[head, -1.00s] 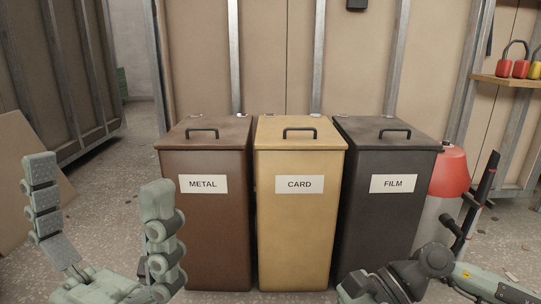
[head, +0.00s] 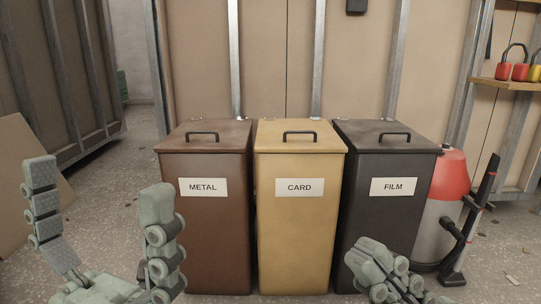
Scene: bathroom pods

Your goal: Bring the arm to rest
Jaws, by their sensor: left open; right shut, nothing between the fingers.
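My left gripper (head: 106,222) is at the lower left of the head view, its two fingers spread wide and pointing up, with nothing between them. It is in front of and to the left of the brown METAL bin (head: 208,235). My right gripper (head: 372,252) is at the lower right, its fingers together and empty, in front of the lower part of the dark FILM bin (head: 385,215). The rest of the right arm is out of the picture.
The tan CARD bin (head: 298,225) stands between the other two, all with lids down. A red and grey vacuum (head: 452,172) stands right of the FILM bin. A wooden shelf (head: 500,83) holds red and yellow padlocks. Open floor lies at left.

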